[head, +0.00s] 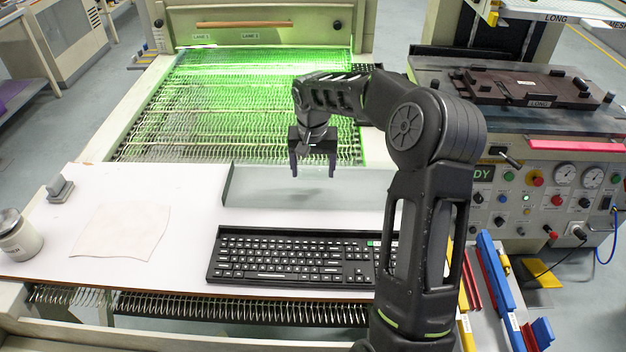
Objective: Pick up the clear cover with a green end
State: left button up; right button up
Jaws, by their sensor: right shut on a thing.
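A clear, greyish see-through panel (258,188), which looks like the clear cover, spans the back of the white table from its middle to behind my right arm. Its right part is hidden by my arm, and I cannot make out a green end on it. My right gripper (313,170) points down at the panel's upper middle, its two fingers spread across the panel and shut on it. Whether the panel is clear of the table I cannot tell. My left gripper is not in view.
A black keyboard (290,262) lies at the table's front, partly behind my right arm. A beige cloth (120,230), a jar (18,236) and a grey stamp-like block (60,188) are at left. A green-lit mesh conveyor (240,95) lies behind. Coloured bars (500,290) lie at right.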

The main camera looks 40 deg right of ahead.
aim_at(313, 172)
jog(key=shift+c, duration=0.6)
jog(key=shift+r, duration=0.1)
jog(key=shift+r, duration=0.25)
notch_tip(313, 172, up, 9)
jog(key=shift+r+b, duration=0.2)
jog(key=shift+b, duration=0.1)
